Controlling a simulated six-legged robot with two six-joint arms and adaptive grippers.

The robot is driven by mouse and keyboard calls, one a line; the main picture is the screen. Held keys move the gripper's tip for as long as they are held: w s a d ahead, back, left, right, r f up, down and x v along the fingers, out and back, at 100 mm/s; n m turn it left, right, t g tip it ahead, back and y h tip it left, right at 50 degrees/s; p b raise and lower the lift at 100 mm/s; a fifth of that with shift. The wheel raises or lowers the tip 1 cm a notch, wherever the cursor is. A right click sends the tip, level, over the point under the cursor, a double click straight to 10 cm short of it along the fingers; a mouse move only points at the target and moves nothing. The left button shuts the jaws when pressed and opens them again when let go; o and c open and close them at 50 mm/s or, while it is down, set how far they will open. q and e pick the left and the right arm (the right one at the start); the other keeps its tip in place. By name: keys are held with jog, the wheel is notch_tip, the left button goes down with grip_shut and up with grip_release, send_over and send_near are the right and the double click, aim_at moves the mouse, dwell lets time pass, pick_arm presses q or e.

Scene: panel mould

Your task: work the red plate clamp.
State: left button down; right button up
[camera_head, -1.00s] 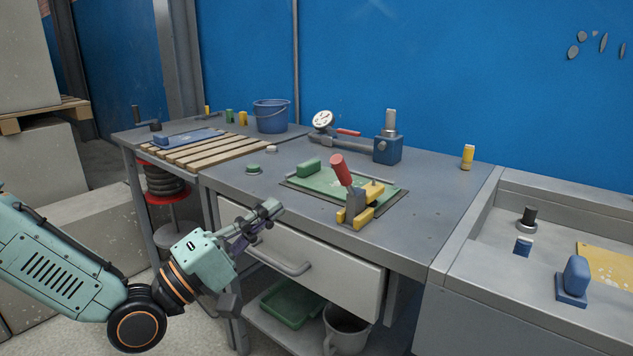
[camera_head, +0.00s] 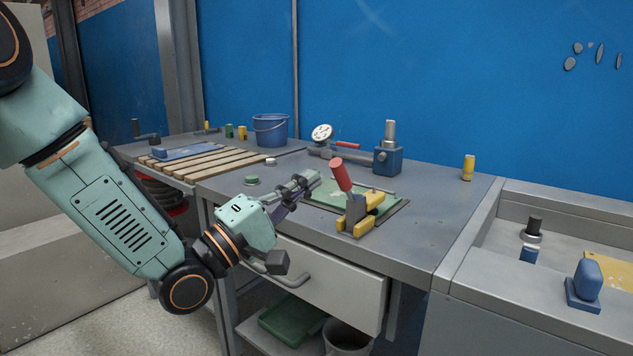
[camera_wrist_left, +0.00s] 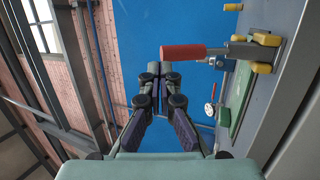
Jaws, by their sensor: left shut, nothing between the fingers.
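The plate clamp has a red handle (camera_head: 341,174) that stands up, tilted a little to the left, above a yellow and grey base (camera_head: 356,216). It sits at the front edge of the green plate (camera_head: 325,197) on the workbench. My left gripper (camera_head: 311,180) is shut and empty, just left of the red handle and apart from it, and hides part of the green plate. In the left wrist view the shut fingertips (camera_wrist_left: 153,70) are close to the free end of the red handle (camera_wrist_left: 184,52). My right gripper is not in view.
The grey workbench (camera_head: 423,225) also carries a blue block with a post (camera_head: 388,160), a dial gauge (camera_head: 321,132), a blue bucket (camera_head: 270,129) and a wooden slatted rack (camera_head: 205,151). A drawer (camera_head: 335,290) is below my left gripper. Bench space right of the clamp is clear.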

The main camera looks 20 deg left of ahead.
aim_at(344, 183)
pick_arm(q)
jog(key=shift+b+x, duration=0.35)
jog(key=shift+x, duration=1.05)
